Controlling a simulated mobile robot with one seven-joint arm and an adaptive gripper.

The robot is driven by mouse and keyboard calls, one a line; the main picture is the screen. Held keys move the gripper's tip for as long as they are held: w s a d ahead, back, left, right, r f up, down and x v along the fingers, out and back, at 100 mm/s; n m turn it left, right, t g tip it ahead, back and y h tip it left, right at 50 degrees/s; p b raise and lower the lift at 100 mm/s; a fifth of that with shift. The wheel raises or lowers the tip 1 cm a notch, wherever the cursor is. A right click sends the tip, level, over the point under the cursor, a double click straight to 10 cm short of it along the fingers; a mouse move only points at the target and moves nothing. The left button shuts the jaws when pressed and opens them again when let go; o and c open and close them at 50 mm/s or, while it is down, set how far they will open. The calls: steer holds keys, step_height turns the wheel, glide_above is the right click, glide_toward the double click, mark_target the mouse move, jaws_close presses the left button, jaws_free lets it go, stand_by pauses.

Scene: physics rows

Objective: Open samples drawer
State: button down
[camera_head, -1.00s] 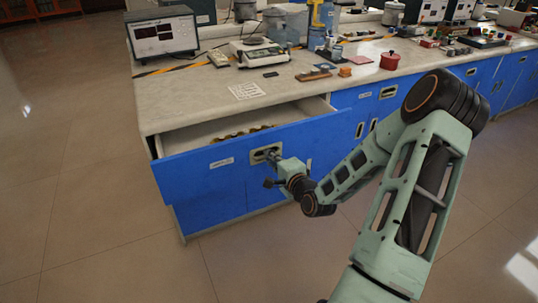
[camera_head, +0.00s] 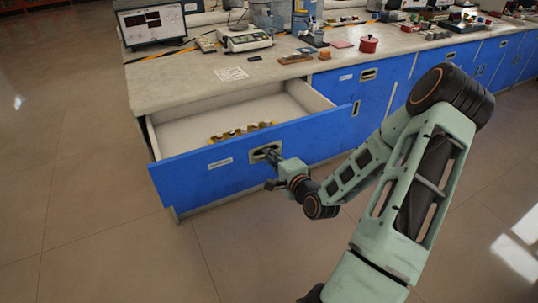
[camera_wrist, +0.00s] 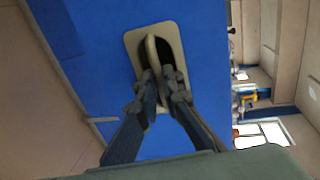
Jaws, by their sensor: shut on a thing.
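The blue-fronted drawer (camera_head: 190,172) at the near end of the bench is pulled well out, and its pale inside shows. A small label sits on its front. Several small brown and yellowish items (camera_head: 240,132) stand in a row inside, near the front panel. My gripper (camera_head: 276,160) is at the recessed drawer handle (camera_head: 258,152), in front of the panel. In the wrist view my gripper's fingers (camera_wrist: 164,88) are closed on the beige handle (camera_wrist: 150,50) in its oval plate. The fingertips partly hide the handle's lower part.
The bench top (camera_head: 180,90) carries a display instrument (camera_head: 152,24), a balance (camera_head: 245,40), a red pot (camera_head: 368,44) and a paper sheet (camera_head: 231,74). Blue cupboards (camera_head: 380,85) stand right of the drawer. The floor (camera_head: 90,220) in front and left is clear.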

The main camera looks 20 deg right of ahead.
steer(key=c, duration=2.3)
jaws_free()
steer(key=shift+c, duration=0.2)
steer(key=v, duration=0.7)
steer(key=shift+s, duration=0.2)
steer(key=shift+r, duration=0.1)
